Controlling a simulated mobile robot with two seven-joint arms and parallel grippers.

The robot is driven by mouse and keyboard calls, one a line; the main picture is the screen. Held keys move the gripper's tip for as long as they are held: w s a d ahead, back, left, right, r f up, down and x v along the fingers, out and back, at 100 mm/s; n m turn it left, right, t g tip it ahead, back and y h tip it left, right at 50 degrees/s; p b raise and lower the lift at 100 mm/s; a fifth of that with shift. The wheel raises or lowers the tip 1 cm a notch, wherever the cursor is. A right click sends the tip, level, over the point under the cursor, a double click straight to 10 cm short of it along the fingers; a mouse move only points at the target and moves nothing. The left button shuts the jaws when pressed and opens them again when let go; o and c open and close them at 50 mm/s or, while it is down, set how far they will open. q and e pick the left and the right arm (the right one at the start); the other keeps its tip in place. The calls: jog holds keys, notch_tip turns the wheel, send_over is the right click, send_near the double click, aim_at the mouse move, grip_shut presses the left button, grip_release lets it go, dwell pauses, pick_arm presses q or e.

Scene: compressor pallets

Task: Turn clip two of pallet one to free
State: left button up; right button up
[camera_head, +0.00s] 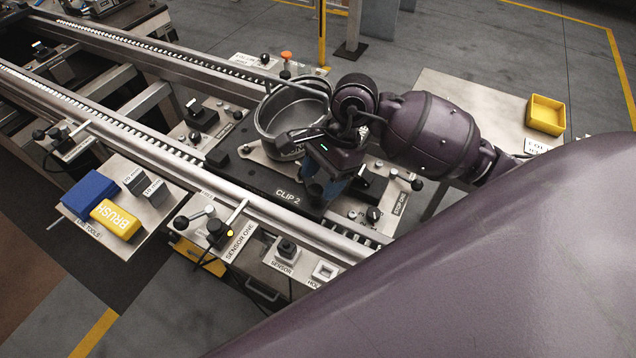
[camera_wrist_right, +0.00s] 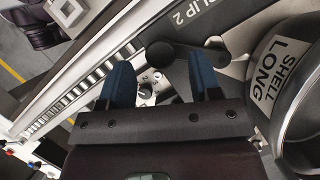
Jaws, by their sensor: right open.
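My right gripper (camera_head: 322,188) hangs over the near right part of the dark pallet plate (camera_head: 250,181), just right of the printed label CLIP 2 (camera_head: 287,196). In the right wrist view its two blue fingers (camera_wrist_right: 160,62) are apart with nothing gripped. A dark clip lever with a round end (camera_wrist_right: 160,52) lies between and just beyond the fingertips, near the CLIP 2 lettering. I cannot tell whether the fingers touch it. In the head view the gripper hides this clip. A metal shell (camera_head: 278,118) stands on the pallet, labelled SHELL LONG (camera_wrist_right: 279,72) in the wrist view. My left gripper is not in view.
The conveyor rail (camera_head: 140,143) runs past the pallet on the near side. A side shelf holds a blue block (camera_head: 90,193) and a yellow brush block (camera_head: 116,218). SENSOR ONE (camera_head: 238,241) stands at the front. A yellow bin (camera_head: 545,114) is at the right.

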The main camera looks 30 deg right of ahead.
jog(key=shift+x, duration=1)
jog(key=shift+c, duration=0.5)
grip_shut()
